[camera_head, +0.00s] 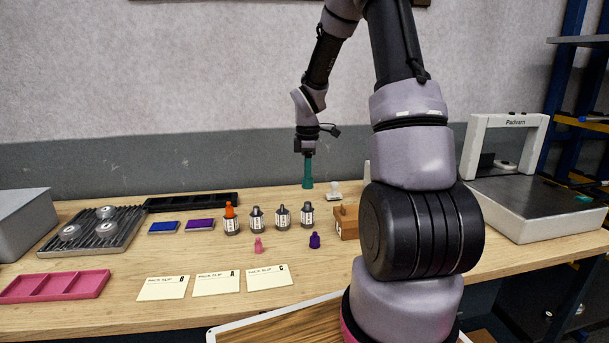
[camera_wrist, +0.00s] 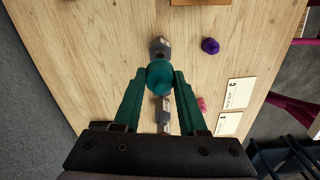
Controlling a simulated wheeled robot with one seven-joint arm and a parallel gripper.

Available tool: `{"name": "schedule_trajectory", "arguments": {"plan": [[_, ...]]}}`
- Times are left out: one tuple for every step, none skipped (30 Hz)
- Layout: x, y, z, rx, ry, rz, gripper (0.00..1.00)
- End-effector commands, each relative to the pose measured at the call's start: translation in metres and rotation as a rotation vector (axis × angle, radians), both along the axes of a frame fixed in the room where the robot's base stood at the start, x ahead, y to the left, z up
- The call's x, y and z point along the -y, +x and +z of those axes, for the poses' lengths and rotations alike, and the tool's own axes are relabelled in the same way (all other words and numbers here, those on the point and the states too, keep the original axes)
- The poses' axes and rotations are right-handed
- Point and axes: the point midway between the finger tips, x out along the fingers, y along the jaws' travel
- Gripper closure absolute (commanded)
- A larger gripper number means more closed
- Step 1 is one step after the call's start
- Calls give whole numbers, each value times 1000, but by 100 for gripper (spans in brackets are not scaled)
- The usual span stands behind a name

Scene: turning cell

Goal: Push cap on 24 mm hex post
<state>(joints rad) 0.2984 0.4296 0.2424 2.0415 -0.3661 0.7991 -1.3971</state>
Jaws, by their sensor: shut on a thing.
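My gripper (camera_wrist: 160,80) has teal fingers closed on a round teal cap (camera_wrist: 160,74). In the head view my gripper (camera_head: 307,168) points straight down near the back of the bench, with teal showing below it. Several grey posts with white labels stand in a row, such as the right one (camera_head: 306,214), a middle one (camera_head: 282,217) and another (camera_head: 257,219). The leftmost post wears an orange cap (camera_head: 230,210). A grey post (camera_wrist: 160,47) shows just beyond the held cap in the wrist view. I cannot read sizes or tell which post is 24 mm.
A pink cap (camera_head: 259,246) and a purple cap (camera_head: 315,240) stand in front of the row. A wooden block (camera_head: 346,223) is at right. Blue (camera_head: 165,227) and purple (camera_head: 200,225) pads lie at left. Pack slips (camera_head: 216,284) and a pink tray (camera_head: 55,287) are in front.

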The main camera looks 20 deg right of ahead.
Motion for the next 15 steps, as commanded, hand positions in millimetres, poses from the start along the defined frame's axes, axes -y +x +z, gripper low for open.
{"name": "schedule_trajectory", "arguments": {"plan": [[0, -1, -6, -3, 1, 1, 100], [0, 0, -9, -3, 1, 1, 100], [0, 0, -13, -3, 0, 0, 100], [0, -1, -16, -3, 0, -1, 100], [0, -1, -19, -3, 0, -1, 100], [0, -1, -23, -3, 0, 0, 100], [0, -1, -26, -4, 0, 0, 100], [0, -1, -28, -4, 0, 0, 100], [0, -1, -31, -3, 0, 1, 100], [0, -1, -34, -2, 0, 1, 100], [0, -1, -35, -2, 0, 0, 100], [0, -1, -38, -3, 0, 0, 100], [0, -1, -40, -3, 0, 0, 100], [0, -1, -41, -2, 0, 1, 100], [0, 0, -43, -2, 0, 1, 100]]}}
